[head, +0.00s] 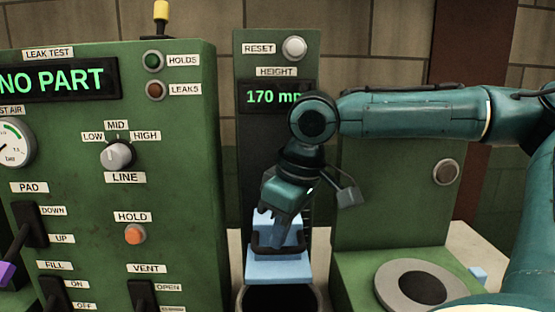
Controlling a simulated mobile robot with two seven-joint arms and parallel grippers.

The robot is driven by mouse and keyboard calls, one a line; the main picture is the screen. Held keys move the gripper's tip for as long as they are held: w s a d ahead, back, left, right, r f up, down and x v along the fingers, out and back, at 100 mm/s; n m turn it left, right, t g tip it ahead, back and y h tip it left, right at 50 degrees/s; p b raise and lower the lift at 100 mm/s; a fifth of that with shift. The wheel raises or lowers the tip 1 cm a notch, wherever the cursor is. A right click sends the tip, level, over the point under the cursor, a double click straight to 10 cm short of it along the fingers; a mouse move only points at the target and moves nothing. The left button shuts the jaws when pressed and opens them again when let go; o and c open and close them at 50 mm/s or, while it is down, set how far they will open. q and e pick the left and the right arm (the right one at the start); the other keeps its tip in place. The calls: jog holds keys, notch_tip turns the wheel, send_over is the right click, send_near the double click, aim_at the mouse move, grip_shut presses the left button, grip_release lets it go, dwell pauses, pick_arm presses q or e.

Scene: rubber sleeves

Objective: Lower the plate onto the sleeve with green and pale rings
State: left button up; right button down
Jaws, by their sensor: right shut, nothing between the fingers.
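I cannot make out a sleeve with green and pale rings. My right gripper (279,232) reaches down over the blue block. It is shut with nothing held, and its fingertips are at or just in front of the block; contact is unclear. My left gripper is not in view.
The height display (268,96) reads 170 mm, partly hidden by my right arm. A green leak-test panel (185,200) with switches stands at left, showing NO PART. A grey disc with a dark centre (388,291) lies on a green base at right. A small pale blue block (479,275) is beside it.

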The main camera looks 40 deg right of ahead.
jog(key=shift+r+p, duration=0.25)
jog(key=shift+p, duration=0.05)
jog(key=shift+p+v, duration=0.85)
jog(key=shift+p, duration=0.2)
jog(key=shift+w+r+p, duration=0.2)
jog(key=shift+r+p, duration=0.4)
jog(key=shift+p, duration=0.25)
jog(key=shift+r, duration=0.3)
jog(key=shift+r+p, duration=0.65)
jog(key=shift+p, duration=0.15)
jog(key=shift+r, duration=0.5)
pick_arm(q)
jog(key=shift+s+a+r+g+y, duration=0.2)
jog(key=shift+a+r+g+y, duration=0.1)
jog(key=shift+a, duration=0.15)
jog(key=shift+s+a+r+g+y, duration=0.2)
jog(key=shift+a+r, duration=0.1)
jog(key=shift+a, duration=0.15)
pick_arm(e)
jog(key=shift+w+v, duration=0.2)
jog(key=shift+v, duration=0.7)
jog(key=shift+a, duration=0.15)
